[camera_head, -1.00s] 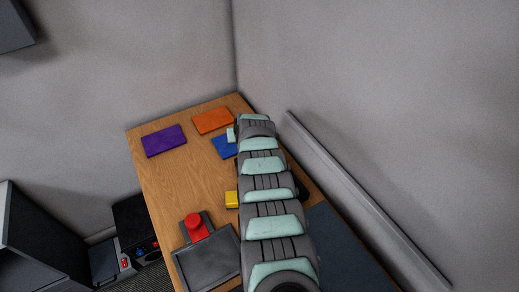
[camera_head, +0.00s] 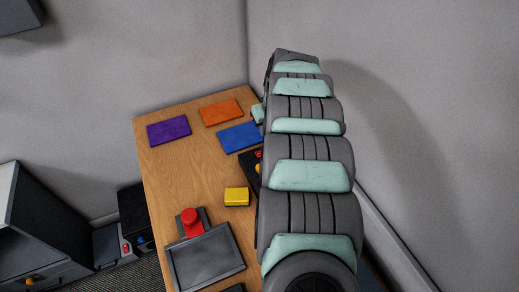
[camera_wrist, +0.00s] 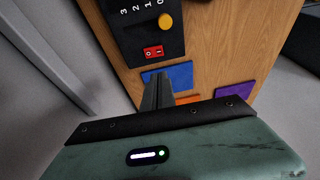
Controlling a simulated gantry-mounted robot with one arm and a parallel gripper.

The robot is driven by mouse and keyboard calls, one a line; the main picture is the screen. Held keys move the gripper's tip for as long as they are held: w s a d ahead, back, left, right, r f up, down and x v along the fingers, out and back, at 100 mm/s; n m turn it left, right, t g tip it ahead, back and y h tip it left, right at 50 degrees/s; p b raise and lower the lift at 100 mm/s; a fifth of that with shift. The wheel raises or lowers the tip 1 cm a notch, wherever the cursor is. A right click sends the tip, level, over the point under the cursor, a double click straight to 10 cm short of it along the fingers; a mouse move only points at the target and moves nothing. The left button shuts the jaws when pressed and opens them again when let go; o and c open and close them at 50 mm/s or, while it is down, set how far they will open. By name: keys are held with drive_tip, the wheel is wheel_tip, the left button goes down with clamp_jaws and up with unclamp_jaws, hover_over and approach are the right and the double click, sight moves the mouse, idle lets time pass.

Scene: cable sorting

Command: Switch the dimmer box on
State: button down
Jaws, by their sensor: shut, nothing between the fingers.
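The dimmer box is a black box (camera_wrist: 128,48) on the wooden table, with white numbers, a round orange-yellow knob (camera_wrist: 166,21) and a red rocker switch (camera_wrist: 153,52) marked with white signs. I cannot tell which side of the rocker is pressed. In the head view only a strip of the dimmer box (camera_head: 248,172) shows, the rest hidden behind my arm. My gripper (camera_wrist: 161,76) is shut and empty in the wrist view. Its tips appear just below the switch, over the blue pad (camera_wrist: 181,76), apart from the switch. In the head view my fingers are hidden.
Purple (camera_head: 169,131), orange (camera_head: 221,112) and blue (camera_head: 238,137) pads lie at the table's far end. A yellow block (camera_head: 236,197), a red button (camera_head: 190,222) and a dark tray (camera_head: 206,258) are nearer. Walls stand close behind and to the right. The table's left-middle is clear.

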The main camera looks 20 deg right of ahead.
drive_tip(key=b, duration=0.8)
approach(258, 153)
drive_tip(key=shift+w+f, duration=0.55)
drive_tip(key=shift+w, duration=0.1)
drive_tip(key=b+x, duration=0.2)
drive_tip(key=b, duration=0.3)
drive_tip(key=shift+s, duration=0.1)
drive_tip(key=shift+f+p, duration=0.2)
drive_tip(key=shift+p, duration=0.25)
drive_tip(key=shift+a+f, duration=0.2)
drive_tip(key=shift+f, duration=1.15)
